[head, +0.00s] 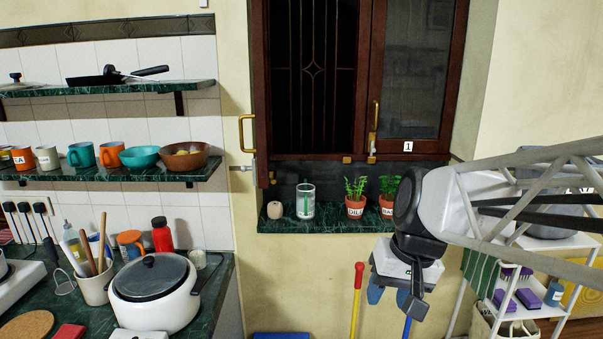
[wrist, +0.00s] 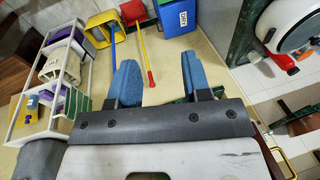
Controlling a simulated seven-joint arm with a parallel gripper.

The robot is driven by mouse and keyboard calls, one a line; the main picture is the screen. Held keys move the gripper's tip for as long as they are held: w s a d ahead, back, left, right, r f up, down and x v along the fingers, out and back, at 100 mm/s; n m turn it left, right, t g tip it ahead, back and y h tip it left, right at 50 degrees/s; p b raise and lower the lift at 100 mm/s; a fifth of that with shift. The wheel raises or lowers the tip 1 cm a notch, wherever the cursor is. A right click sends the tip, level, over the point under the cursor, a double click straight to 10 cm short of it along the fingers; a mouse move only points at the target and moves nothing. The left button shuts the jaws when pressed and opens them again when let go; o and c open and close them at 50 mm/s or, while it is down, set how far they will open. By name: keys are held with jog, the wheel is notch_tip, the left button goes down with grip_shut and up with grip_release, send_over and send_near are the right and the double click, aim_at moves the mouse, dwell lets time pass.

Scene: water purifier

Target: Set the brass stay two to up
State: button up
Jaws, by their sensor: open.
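The window (head: 330,80) has brass fittings. An upright brass piece (head: 372,146) is at the lower edge of the right shutter, which is labelled 1. A small brass fitting (head: 347,159) sits on the sill rail to its left. A brass handle (head: 242,133) is on the left, where the left shutter stands open, nearly edge-on. No label 2 is readable, so I cannot tell which piece is stay two. My gripper (head: 395,297) is open and empty, below and right of the window, pointing down. Its blue fingers are apart in the wrist view (wrist: 158,82).
Potted herbs (head: 355,198), a glass (head: 305,201) and a small round pot (head: 274,210) stand on the green sill. A red-and-yellow pole (head: 356,300) stands below it. A white shelf rack (head: 545,280) is at right, a counter with a pot (head: 152,290) at left.

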jog(key=s+d+f+t+h, duration=0.1)
jog(key=s+d+f+h, duration=0.1)
jog(key=s, duration=0.7)
jog(key=shift+s+d+f+h, duration=0.15)
jog(key=shift+d+f+h, duration=0.15)
jog(key=shift+d+f, duration=0.65)
jog(key=shift+r, duration=0.1)
